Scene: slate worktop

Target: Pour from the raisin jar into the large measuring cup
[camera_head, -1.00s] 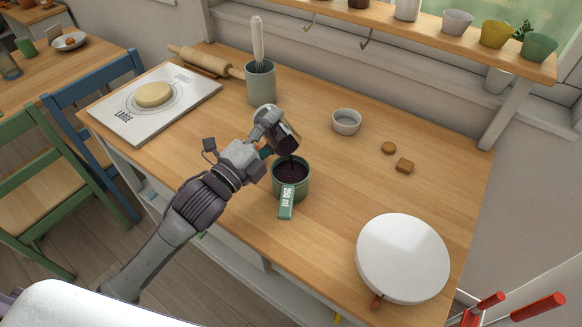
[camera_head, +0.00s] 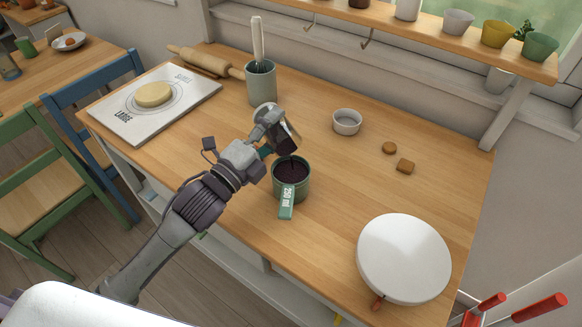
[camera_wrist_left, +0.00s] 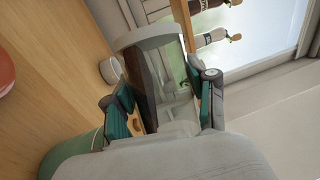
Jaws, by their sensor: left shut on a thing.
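The large measuring cup (camera_head: 303,187) is green with a tag reading 250 ml and stands upright on the worktop. Dark raisins (camera_head: 291,172) lie inside it. My left gripper (camera_head: 275,138) is shut on the raisin jar (camera_head: 284,137), a clear jar with dark contents, tilted mouth-down over the cup. In the left wrist view the jar (camera_wrist_left: 172,85) sits between both finger pads, dark contents along one side. The green cup (camera_wrist_left: 75,155) shows at lower left there. My right gripper is not in view.
A white ramekin (camera_head: 347,122) and two small brown pieces (camera_head: 405,166) lie to the right. A white round lidded thing (camera_head: 403,258) is at front right. A utensil crock (camera_head: 261,85), rolling pin (camera_head: 205,62) and board with dough (camera_head: 130,115) are at the back left.

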